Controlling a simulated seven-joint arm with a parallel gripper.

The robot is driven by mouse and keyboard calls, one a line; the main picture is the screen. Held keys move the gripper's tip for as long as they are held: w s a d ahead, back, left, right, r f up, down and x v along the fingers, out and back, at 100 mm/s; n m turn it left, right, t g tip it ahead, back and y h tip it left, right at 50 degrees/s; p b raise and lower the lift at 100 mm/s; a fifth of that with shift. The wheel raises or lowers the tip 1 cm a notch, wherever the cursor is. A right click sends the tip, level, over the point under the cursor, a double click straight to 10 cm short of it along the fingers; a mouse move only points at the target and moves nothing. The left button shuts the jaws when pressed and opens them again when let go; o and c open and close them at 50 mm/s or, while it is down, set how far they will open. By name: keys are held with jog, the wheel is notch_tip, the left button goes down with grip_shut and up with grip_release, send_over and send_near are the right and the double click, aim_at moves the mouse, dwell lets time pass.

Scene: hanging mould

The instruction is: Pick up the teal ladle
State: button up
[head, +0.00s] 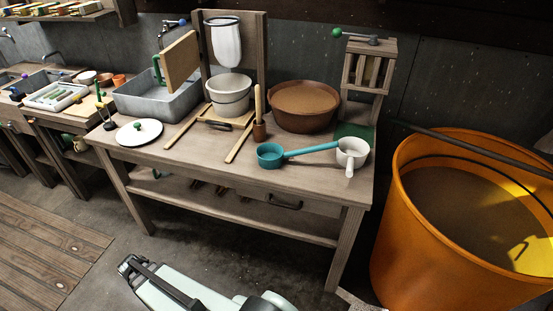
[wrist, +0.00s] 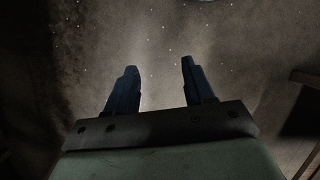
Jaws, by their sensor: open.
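The teal ladle (head: 270,156) lies on the wooden table (head: 190,171) near its front edge. Its round bowl is at the left and its handle runs right, ending close to a white pot with a handle (head: 351,153); whether they touch I cannot tell. In the wrist view my gripper (wrist: 159,78) is open and empty, its two dark fingers apart over bare floor. The ladle is not in the wrist view. In the head view my pale green arm is low in front of the table, and the fingers cannot be made out there.
A brown bowl (head: 303,104) stands behind the ladle, with a wooden pestle-like tool (head: 259,126) to its left. A white bucket (head: 229,98) hangs or stands under a white strainer bag (head: 226,45). A large orange tub (head: 431,226) stands right of the table. The floor in front is open.

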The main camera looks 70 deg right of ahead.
jog(key=w+d+r+n+t, duration=0.1)
jog(key=w+d+r, duration=0.6)
jog(key=d, duration=0.4)
jog(key=w+d+r+n+t+h, duration=0.1)
jog(key=w+d+r+n+h, duration=0.1)
jog(key=d+r, duration=1.65)
notch_tip(320, 180, up, 20)
jog(key=m+t, duration=0.2)
jog(key=m, duration=0.2)
send_over(302, 150)
jog(key=a, duration=0.1)
jog(key=shift+w+d+f, duration=0.1)
jog(key=shift+d+f, duration=0.2)
jog(key=shift+f, duration=1.75)
jog(key=shift+s+d+f, duration=0.1)
jog(key=shift+d+f, duration=0.2)
jog(key=shift+f, duration=1.7)
jog(key=shift+w+d+f, duration=0.1)
jog(key=shift+d+f, duration=0.2)
jog(key=shift+f, duration=1.75)
jog(key=shift+c, duration=0.4)
grip_shut()
